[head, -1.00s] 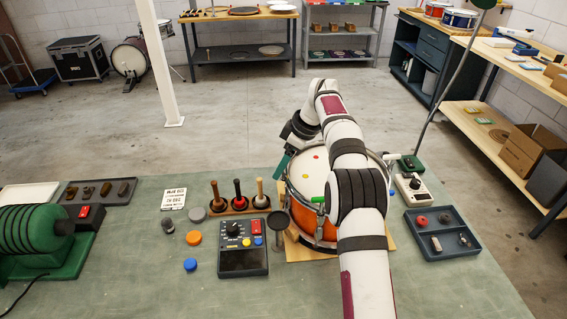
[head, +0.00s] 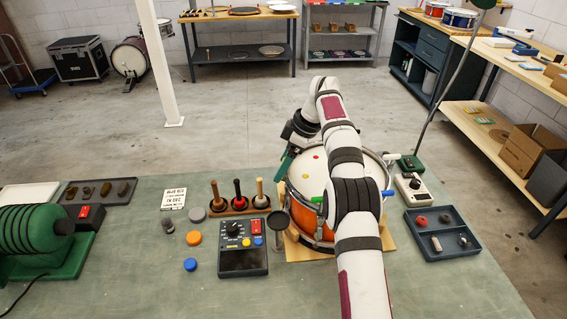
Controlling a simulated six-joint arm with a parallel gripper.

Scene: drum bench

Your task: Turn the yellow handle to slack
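An orange drum (head: 301,215) with a white head stands on a wooden board, partly hidden behind my arm. A yellow dot (head: 306,172) and a red dot (head: 317,156) show on its head. A blue handle (head: 388,193) sticks out at the drum's right rim. A small coloured piece (head: 317,199) shows at the left edge of my arm. I cannot make out a yellow handle; it may be hidden by my arm. My gripper (head: 284,166), with teal fingers, points down at the drum's far left rim. Whether it is open or shut does not show.
A dark control box (head: 243,263) with a knob and buttons stands left of the drum. Behind it is a wooden rack (head: 235,209) with several upright tools. A dark tray (head: 441,235) and a white box (head: 411,188) stand to the right. The bench front is mostly clear.

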